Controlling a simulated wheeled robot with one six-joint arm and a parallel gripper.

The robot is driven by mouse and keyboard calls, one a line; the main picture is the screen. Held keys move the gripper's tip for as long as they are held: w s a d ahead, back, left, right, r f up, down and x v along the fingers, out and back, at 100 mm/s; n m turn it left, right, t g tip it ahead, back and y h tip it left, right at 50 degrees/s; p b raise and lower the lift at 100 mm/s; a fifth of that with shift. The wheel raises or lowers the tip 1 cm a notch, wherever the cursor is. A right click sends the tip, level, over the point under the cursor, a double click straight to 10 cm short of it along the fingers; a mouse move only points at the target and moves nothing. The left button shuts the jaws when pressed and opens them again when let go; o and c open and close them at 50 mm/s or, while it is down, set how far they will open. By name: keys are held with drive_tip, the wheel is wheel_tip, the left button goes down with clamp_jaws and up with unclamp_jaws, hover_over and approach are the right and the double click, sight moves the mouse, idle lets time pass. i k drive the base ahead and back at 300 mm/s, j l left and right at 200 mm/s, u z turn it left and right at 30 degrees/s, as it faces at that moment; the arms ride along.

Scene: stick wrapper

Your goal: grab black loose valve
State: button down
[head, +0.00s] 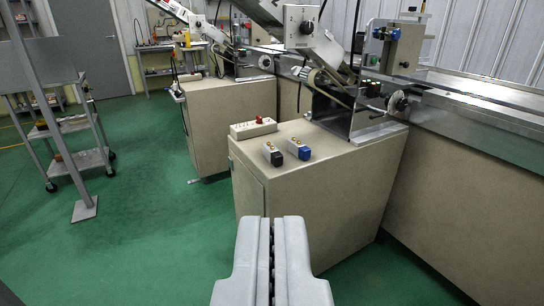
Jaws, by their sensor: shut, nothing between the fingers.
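Two small loose valves lie side by side on top of the beige cabinet, in the middle of the head view. The black valve (272,154) is the left one, with a metal body and a black end. The blue valve (299,150) is just to its right, with a metal body and a blue end. My gripper (265,222) is at the bottom middle, its two grey fingers shut with nothing held. It is in front of the cabinet and apart from both valves.
The beige cabinet (290,205) stands ahead, with a power strip (253,128) behind the valves and a machine (335,100) at its back right. A metal post (50,110) and a wheeled cart (70,150) are at left. Green floor (150,220) is clear at left.

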sight(270, 151)
drive_tip(key=i+j+z, duration=0.1)
drive_tip(key=i, duration=0.35)
drive_tip(key=i+j+z, duration=0.1)
drive_tip(key=i+j, duration=0.25)
